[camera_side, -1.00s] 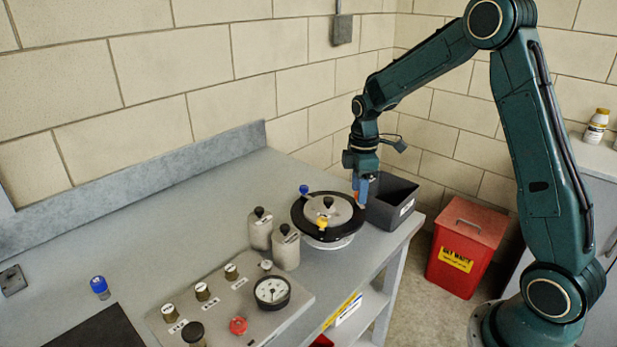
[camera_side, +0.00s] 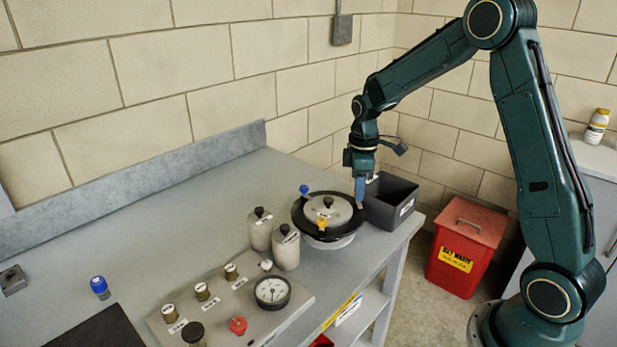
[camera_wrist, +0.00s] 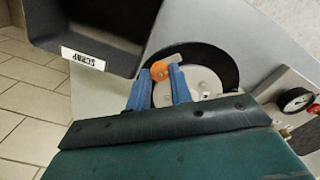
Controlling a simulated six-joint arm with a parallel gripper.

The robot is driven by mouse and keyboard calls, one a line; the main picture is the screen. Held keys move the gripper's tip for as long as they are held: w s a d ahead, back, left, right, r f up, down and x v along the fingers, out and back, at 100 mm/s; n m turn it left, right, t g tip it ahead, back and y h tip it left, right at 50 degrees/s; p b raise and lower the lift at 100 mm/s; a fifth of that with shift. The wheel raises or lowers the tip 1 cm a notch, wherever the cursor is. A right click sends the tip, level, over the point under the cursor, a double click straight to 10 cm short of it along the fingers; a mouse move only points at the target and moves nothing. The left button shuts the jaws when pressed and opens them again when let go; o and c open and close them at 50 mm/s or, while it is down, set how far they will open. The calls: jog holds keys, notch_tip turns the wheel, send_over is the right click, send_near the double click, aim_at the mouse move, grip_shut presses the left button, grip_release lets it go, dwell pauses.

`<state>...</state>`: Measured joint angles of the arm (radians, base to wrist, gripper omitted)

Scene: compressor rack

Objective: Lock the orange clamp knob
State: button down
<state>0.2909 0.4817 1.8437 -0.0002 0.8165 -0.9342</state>
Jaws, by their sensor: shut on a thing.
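The orange clamp knob (camera_wrist: 159,69) shows between my fingertips in the wrist view, at the rim of the round black-edged vessel.
A dark scrap bin (camera_side: 388,212) stands close to the right of my gripper. Two grey canisters (camera_side: 287,248) stand left of the vessel. A panel with a gauge (camera_side: 272,291) and several knobs lies in front. A red waste bin (camera_side: 467,245) is on the floor.

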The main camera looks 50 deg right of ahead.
jog(key=m, duration=1.1)
jog(key=shift+m, duration=2.3)
jog(key=c, duration=1.3)
grip_release()
jog(key=shift+o, duration=0.2)
jog(key=shift+r, duration=0.15)
